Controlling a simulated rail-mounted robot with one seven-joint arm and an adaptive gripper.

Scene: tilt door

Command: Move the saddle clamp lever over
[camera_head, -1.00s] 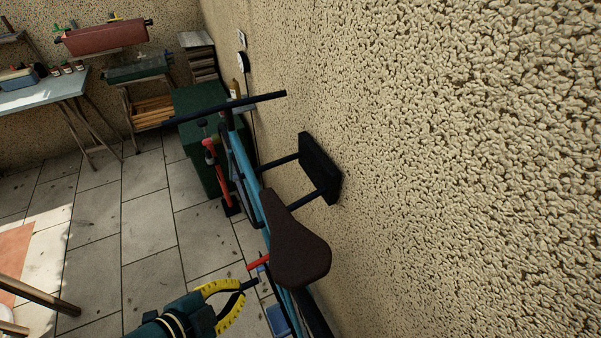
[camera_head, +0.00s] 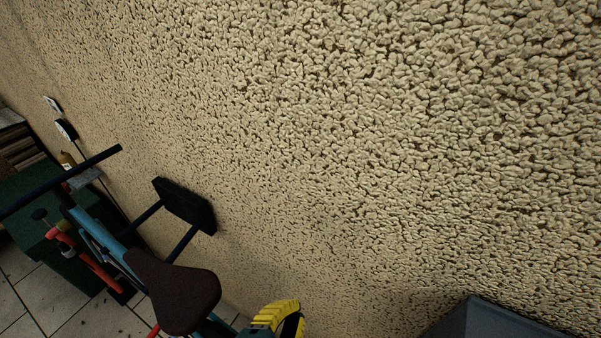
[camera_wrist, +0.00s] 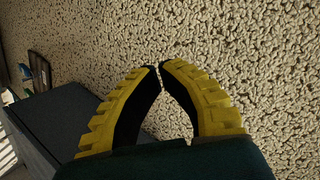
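The bicycle's dark brown saddle (camera_head: 180,292) is at the lower left of the head view, on a blue frame (camera_head: 98,236). A small red piece (camera_head: 153,331) shows under the saddle at the bottom edge; it may be the clamp lever, mostly cut off. My gripper (camera_head: 288,314), with yellow fingers, is right of the saddle and apart from it in the picture. In the wrist view my gripper's fingertips (camera_wrist: 158,67) are nearly together with nothing between them. The lever cannot be made out in the wrist view.
The rough wall (camera_head: 350,150) fills most of the head view. A black wall bracket (camera_head: 186,204) holds the bicycle. A dark grey box-like thing (camera_head: 490,322) is at the lower right. A grey surface (camera_wrist: 50,135) lies left of my gripper in the wrist view.

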